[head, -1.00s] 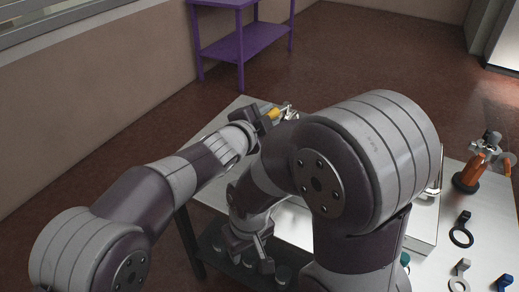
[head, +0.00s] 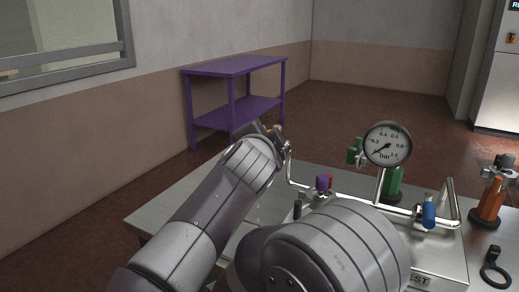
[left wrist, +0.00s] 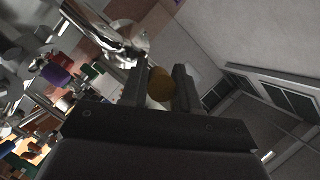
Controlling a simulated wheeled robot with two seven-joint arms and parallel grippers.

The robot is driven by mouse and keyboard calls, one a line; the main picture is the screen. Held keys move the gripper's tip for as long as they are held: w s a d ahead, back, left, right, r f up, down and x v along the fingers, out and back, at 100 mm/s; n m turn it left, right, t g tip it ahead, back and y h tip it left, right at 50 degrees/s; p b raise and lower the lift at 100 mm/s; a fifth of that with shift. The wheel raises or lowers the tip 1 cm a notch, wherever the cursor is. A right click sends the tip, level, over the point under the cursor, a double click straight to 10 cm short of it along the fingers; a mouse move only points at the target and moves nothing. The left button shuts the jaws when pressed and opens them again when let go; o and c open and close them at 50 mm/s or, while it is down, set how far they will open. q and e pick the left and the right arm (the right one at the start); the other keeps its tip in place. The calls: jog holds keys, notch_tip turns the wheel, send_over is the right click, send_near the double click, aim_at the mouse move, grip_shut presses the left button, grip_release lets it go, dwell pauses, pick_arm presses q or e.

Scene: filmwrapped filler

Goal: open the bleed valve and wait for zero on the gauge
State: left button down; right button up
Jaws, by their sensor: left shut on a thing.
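A round white pressure gauge (head: 388,145) marked in bar stands on the bench rig; its needle points to the lower left, close to the low end of the scale. My left gripper (head: 268,133) is at the left end of the metal pipe. In the left wrist view the left gripper (left wrist: 160,90) is shut on a yellow-brown knob (left wrist: 160,84), apparently the bleed valve's handle. The bright metal pipe end (left wrist: 126,40) lies just beyond the fingers. In the head view the knob is mostly hidden by the gripper. My right gripper is out of view.
The rig has a purple-and-red valve (head: 323,184), a green fitting (head: 355,152) and a blue valve (head: 429,214). An orange bottle-like object (head: 491,198) and a black ring tool (head: 495,268) are at the right. A purple table (head: 233,68) stands behind.

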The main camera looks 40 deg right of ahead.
pick_arm(q)
jog(key=c, duration=0.9)
grip_release()
jog(key=shift+d, duration=0.1)
jog(key=shift+s, duration=0.1)
jog(key=shift+s+a, duration=0.2)
jog(key=b+v, duration=0.3)
jog(key=v, duration=0.9)
